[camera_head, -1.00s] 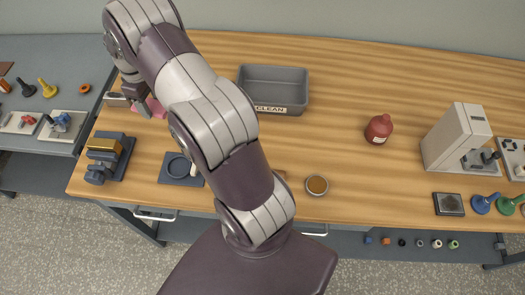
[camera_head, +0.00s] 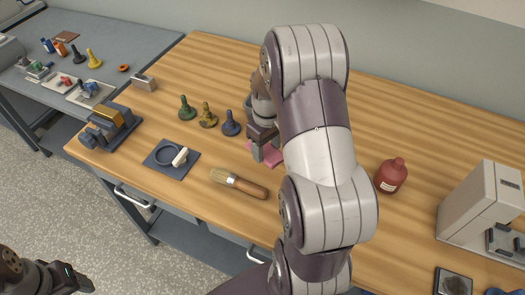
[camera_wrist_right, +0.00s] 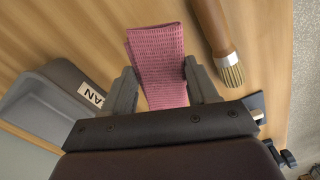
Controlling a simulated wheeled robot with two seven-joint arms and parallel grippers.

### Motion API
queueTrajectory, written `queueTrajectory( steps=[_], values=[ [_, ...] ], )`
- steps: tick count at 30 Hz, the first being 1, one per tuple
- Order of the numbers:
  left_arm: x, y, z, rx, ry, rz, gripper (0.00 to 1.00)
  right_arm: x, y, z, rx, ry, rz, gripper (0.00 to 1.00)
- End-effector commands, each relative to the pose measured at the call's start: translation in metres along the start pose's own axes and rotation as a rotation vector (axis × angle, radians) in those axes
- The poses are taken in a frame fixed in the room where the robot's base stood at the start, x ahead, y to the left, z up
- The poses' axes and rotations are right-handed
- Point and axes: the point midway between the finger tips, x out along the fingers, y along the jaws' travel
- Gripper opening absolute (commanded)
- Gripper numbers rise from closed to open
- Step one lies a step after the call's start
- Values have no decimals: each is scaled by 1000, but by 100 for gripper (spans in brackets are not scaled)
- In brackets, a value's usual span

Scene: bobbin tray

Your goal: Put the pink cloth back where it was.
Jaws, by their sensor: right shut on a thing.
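The pink cloth (camera_head: 268,153) is in my right gripper (camera_head: 262,142), over the middle of the wooden table and left of my right arm. In the right wrist view the ribbed cloth (camera_wrist_right: 160,62) sits between the two fingers and sticks out beyond them. Whether it touches the table cannot be told.
A wooden-handled brush (camera_head: 238,184) lies near the cloth. Bobbin-like green (camera_head: 187,108), yellow (camera_head: 208,116) and blue (camera_head: 230,124) pieces stand left of the gripper. The labelled grey bin (camera_wrist_right: 48,92) is beside the cloth. A red bottle (camera_head: 390,176) stands right of my arm.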

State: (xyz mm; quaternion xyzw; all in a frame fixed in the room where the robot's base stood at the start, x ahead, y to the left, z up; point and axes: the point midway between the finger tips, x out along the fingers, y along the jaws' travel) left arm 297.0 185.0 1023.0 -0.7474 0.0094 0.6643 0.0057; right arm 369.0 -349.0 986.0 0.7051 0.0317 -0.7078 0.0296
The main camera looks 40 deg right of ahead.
Motion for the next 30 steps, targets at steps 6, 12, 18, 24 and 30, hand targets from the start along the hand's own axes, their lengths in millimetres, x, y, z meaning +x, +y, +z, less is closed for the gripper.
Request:
queueTrajectory(
  steps=[6,12,18,24,30],
  values=[
    [-9,0,-1,0,0,0,66,28,13,-47,0,1,1,25],
    [-14,0,-2,0,-1,0,66,54,15,-54,2,-4,-2,25],
    [-16,0,-2,0,-1,0,66,74,16,-54,2,1,1,25],
    [-15,0,-2,0,0,0,66,74,16,-54,1,1,1,25],
    [-12,0,-1,0,0,0,66,81,15,-54,1,0,0,25]
  ],
)
